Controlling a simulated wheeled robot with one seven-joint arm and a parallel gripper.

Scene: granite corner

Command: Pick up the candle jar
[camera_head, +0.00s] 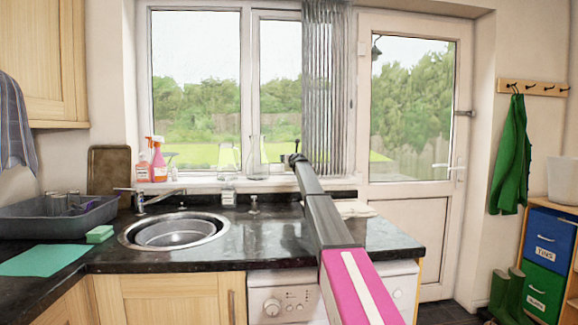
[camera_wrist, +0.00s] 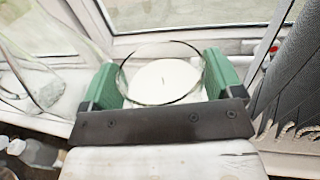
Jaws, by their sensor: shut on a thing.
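The candle jar (camera_wrist: 163,76) is a clear round glass with white wax and a dark wick, seen from above in the wrist view. My gripper (camera_wrist: 163,88) has its green finger pads on the left and right sides of the jar and is shut on it. The jar looks upright, by the window. I cannot tell whether its base touches the sill, as the dark gripper bar hides its lower part. In the head view my arm reaches to the window and the jar cannot be made out.
A clear glass vase (camera_wrist: 45,85) stands left of the jar, close to the left finger. The grey curtain (camera_wrist: 285,85) hangs close on the right. On the windowsill (camera_head: 205,184) stand a glass flask (camera_head: 256,160) and spray bottles (camera_head: 158,160). The sink (camera_head: 173,230) lies below.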

